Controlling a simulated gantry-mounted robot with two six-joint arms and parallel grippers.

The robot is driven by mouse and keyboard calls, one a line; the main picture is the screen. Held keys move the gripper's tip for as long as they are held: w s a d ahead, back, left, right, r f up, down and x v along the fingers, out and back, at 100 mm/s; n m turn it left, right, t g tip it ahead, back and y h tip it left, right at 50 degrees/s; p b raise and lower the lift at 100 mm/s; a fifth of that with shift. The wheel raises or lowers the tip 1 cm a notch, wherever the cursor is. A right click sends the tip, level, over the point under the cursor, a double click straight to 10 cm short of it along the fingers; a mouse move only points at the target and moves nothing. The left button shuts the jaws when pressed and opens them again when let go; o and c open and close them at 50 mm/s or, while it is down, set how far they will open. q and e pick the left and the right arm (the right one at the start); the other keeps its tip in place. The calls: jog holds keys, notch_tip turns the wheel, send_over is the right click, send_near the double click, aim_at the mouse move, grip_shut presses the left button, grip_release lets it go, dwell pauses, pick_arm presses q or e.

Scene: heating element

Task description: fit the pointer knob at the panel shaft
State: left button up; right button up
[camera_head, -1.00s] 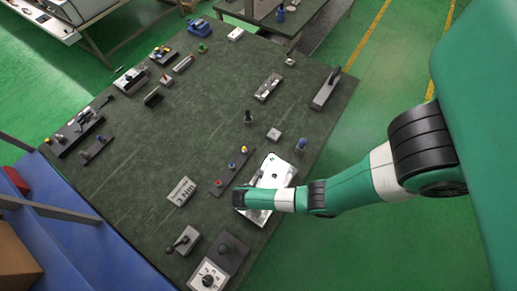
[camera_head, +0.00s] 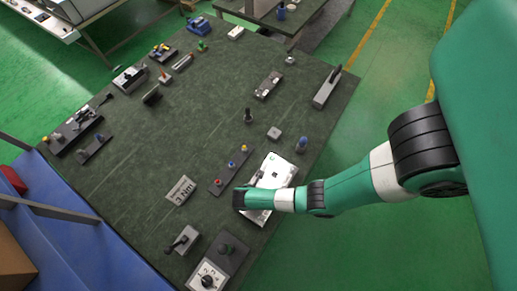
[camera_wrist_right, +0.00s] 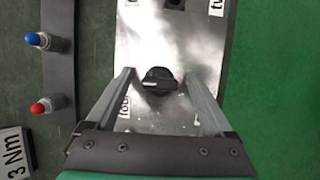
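A black pointer knob (camera_wrist_right: 159,80) with a pale mark on its face is on the metal panel (camera_wrist_right: 136,38) in the right wrist view. I cannot tell whether it sits on a shaft. My right gripper (camera_wrist_right: 157,73) is open, with one finger on each side of the knob and a gap on both sides. In the head view the panel (camera_head: 279,170) lies near the table's right edge, partly covered by my right arm. The knob and fingers are not clear there. My left gripper is not in view.
A dark strip with a blue button (camera_wrist_right: 33,39) and a red button (camera_wrist_right: 38,108) lies left of the panel. A "3 Nm" block (camera_head: 181,189) lies farther left. A box with a dial (camera_head: 207,281) stands at the near edge. Green floor lies right of the table.

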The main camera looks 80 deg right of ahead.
jog(key=p+v, duration=0.3)
jog(key=v, duration=0.8)
jog(key=shift+r, duration=0.3)
